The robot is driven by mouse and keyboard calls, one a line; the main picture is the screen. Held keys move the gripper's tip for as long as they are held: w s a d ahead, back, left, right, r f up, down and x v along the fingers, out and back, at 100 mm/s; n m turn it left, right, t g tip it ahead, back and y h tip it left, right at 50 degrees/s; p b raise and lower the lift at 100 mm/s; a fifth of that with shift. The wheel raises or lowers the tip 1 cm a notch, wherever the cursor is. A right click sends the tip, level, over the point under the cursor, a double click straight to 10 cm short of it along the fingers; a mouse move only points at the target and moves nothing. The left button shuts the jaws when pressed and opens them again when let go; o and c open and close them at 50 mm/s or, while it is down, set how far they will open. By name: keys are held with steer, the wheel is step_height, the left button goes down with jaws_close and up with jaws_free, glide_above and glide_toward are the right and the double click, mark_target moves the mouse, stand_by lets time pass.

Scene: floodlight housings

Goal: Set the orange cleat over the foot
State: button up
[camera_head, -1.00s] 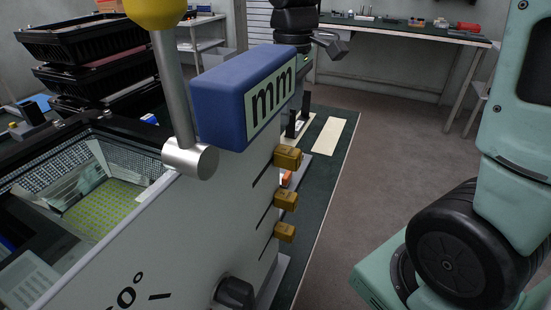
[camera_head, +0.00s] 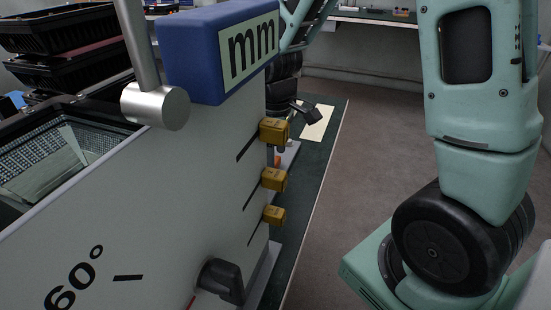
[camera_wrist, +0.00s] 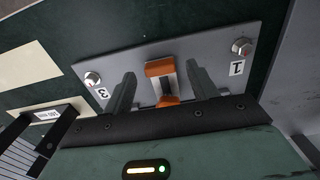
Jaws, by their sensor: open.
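The orange cleat (camera_wrist: 159,68) shows in the wrist view as two orange ends with a pale and dark strip between them. It lies over a grey metal plate (camera_wrist: 218,48). My gripper (camera_wrist: 160,72) is open, with one dark finger on each side of the cleat and visible gaps between. In the head view my gripper (camera_head: 306,111) is over the far part of the bench, behind the large panel. A small orange part (camera_head: 278,160) shows there past the panel's edge. I cannot make out the foot.
The plate has bolts and labels "3" and "1". A pale sheet (camera_head: 317,122) lies on the dark green bench top (camera_head: 318,170). A tall grey panel with a blue "mm" block (camera_head: 190,60) and yellow tabs (camera_head: 274,180) blocks much of the head view. Black housings (camera_head: 55,50) are stacked at left.

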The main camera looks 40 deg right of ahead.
steer(key=shift+f, duration=0.7)
jaws_close()
steer(key=shift+w+a+r+p, duration=0.15)
steer(key=shift+w+a+p, duration=0.55)
steer(key=shift+w, duration=0.35)
jaws_free()
step_height(320, 180, up, 17)
steer(key=p, duration=0.2)
steer(key=shift+p, duration=0.35)
